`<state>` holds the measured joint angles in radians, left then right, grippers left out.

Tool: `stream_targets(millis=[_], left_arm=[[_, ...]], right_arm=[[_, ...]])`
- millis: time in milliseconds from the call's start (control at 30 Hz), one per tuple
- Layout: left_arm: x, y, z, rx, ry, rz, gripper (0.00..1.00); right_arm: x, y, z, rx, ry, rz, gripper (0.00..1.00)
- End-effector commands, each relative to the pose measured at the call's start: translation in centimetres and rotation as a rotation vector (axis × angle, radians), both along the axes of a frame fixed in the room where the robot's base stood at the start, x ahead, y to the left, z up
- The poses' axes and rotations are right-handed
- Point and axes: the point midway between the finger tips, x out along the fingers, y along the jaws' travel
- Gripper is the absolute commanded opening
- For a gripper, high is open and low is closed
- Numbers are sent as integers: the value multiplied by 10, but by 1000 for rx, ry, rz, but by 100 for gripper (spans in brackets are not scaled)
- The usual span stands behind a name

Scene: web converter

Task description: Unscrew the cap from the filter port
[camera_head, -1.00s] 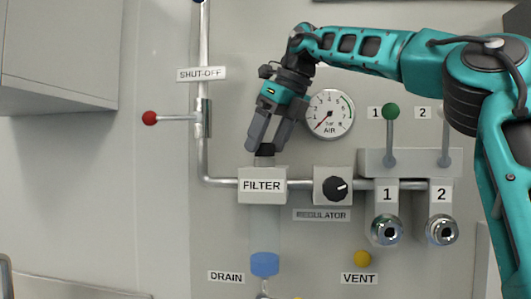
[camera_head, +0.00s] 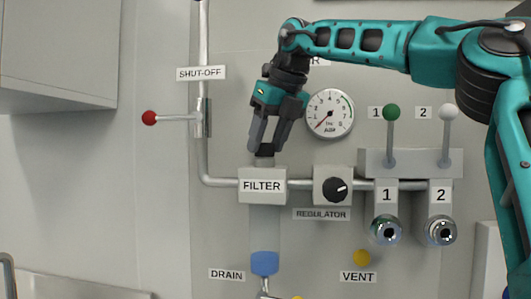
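The filter block (camera_head: 262,187) is a grey box labelled FILTER on the pipe, with a clear bowl below it. A grey port stub (camera_head: 263,162) stands on its top, and a black cap (camera_head: 265,150) sits at the top of that stub. My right gripper (camera_head: 265,147) comes down from above with its two dark fingers on either side of the cap. The fingers look closed on it, partly hiding it. My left gripper is out of view.
The pressure gauge (camera_head: 329,114) is close to the right of my gripper. The regulator knob (camera_head: 337,189) is right of the filter. The red-knobbed shut-off lever (camera_head: 172,118) is at left. Two levers stand above couplings at right, one with a green knob (camera_head: 391,112).

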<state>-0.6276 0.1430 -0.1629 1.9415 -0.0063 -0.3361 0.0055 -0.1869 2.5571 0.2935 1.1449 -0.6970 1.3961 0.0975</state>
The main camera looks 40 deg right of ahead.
Motion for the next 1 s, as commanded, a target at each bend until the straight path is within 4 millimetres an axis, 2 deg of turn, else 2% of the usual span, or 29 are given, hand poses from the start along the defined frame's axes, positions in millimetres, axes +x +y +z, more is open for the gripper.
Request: stream_targets(millis=[67,500,767,1000], left_arm=[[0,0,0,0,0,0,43],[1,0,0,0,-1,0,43],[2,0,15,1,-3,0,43],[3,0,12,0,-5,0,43]], right_arm=[[0,0,0,0,0,0,42],[0,-1,0,-1,0,0,0],[0,-2,3,2,0,112,0],[1,-4,0,1,-1,330,0]])
